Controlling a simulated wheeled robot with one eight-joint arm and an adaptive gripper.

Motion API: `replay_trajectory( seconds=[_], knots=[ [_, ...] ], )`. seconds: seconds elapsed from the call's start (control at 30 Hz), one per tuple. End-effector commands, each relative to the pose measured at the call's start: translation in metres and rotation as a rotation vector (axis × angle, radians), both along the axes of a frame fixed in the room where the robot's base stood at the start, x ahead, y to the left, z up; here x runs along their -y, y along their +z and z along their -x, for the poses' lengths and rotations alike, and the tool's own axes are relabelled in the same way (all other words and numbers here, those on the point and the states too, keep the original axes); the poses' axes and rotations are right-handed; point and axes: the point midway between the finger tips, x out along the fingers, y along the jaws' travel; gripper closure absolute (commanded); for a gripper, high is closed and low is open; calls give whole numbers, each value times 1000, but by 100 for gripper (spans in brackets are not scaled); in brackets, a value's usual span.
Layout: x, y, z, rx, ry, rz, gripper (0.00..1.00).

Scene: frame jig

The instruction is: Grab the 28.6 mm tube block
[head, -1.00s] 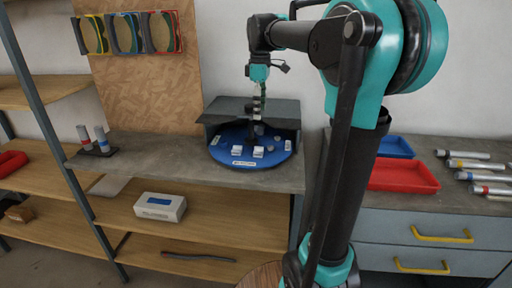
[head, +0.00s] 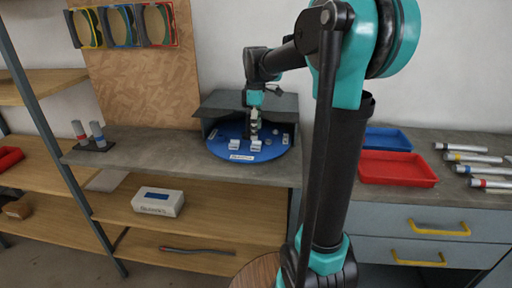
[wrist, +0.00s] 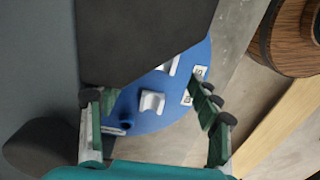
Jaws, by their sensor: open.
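Several pale tube blocks sit on a round blue disc (head: 222,151) on the grey bench. Two stand at the disc's front, a left block (head: 234,145) and a right block (head: 256,145). Their size markings are too small to read, so I cannot tell which is the 28.6 mm one. My gripper (head: 254,125) hangs over the disc, pointing down. In the wrist view my gripper (wrist: 153,103) is open and empty, its fingers spread wide. One grey-white block (wrist: 152,102) with a grooved top shows between the fingers; another is partly hidden behind a dark panel (wrist: 145,40).
A grey hood (head: 235,104) covers the disc's back, close to my gripper. Two tubes on a stand (head: 97,147) are on the bench at left. A red tray (head: 398,168), a blue tray (head: 388,140) and several tubes lie on the right counter.

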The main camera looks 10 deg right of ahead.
Motion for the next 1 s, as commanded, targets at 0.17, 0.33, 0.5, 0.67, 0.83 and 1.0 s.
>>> replay_trajectory(
  seconds=[0.17, 0.33, 0.5, 0.67, 0.83, 1.0],
  knots=[
    [0, -24, 2, 0, 0, 0, 37],
    [0, -44, 3, 0, 0, 0, 37],
    [0, -50, 3, 0, 0, 0, 37],
    [0, -49, 3, 0, 0, 0, 39],
    [0, -49, 3, 0, 0, 0, 60],
    [0, -49, 3, 0, 0, 0, 81]
  ],
)
